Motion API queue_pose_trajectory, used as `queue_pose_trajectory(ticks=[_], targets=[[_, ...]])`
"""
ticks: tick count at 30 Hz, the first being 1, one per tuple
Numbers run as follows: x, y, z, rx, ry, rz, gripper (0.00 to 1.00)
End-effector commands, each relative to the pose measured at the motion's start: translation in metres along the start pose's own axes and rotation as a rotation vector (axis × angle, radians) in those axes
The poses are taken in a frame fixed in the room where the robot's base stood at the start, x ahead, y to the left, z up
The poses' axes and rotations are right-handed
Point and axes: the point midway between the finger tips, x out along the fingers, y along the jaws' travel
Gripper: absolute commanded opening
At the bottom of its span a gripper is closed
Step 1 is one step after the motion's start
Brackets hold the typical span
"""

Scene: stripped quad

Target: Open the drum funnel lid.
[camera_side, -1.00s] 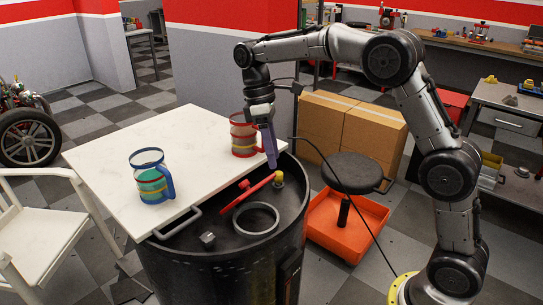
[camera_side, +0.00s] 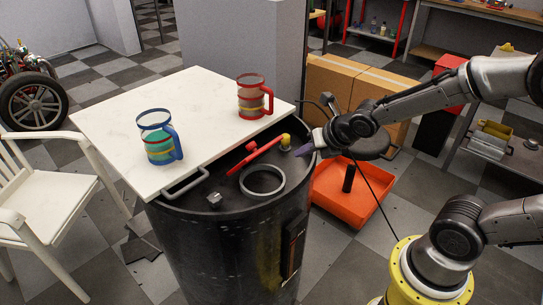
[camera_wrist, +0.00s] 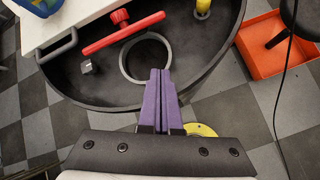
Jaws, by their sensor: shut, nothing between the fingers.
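A black drum (camera_side: 215,250) stands in the middle of the side view, with a raised dark rim around its top. On top are a grey ring (camera_side: 262,180), a red bar with a knob (camera_side: 255,155), a yellow fitting (camera_side: 285,142) and a small grey block (camera_side: 214,199). A grey bar handle (camera_side: 182,186) sits beside the white tabletop; I cannot tell for certain which part is the lid. My gripper (camera_side: 297,152) is at the drum's right rim, its purple fingers shut and empty. In the wrist view, its tips (camera_wrist: 160,73) overlap the ring's near edge (camera_wrist: 146,83); contact is unclear.
The white tabletop (camera_side: 205,125) overlaps the drum's left-back side and holds a blue mug (camera_side: 158,137) and a red mug (camera_side: 253,97). A white chair (camera_side: 70,185) stands left. An orange tray stool (camera_side: 345,210) stands close to the drum's right. Cardboard boxes (camera_side: 355,85) are behind.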

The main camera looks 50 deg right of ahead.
Motion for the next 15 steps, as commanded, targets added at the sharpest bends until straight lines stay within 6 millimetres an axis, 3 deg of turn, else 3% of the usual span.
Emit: queue_pose_trajectory(ticks=[6, 15], targets=[[0.001, 0.001, -0.028, -0.356, -0.143, 0.101, 0.0], [0.009, 0.004, -0.034, -0.472, -0.194, 0.128, 0.0]])
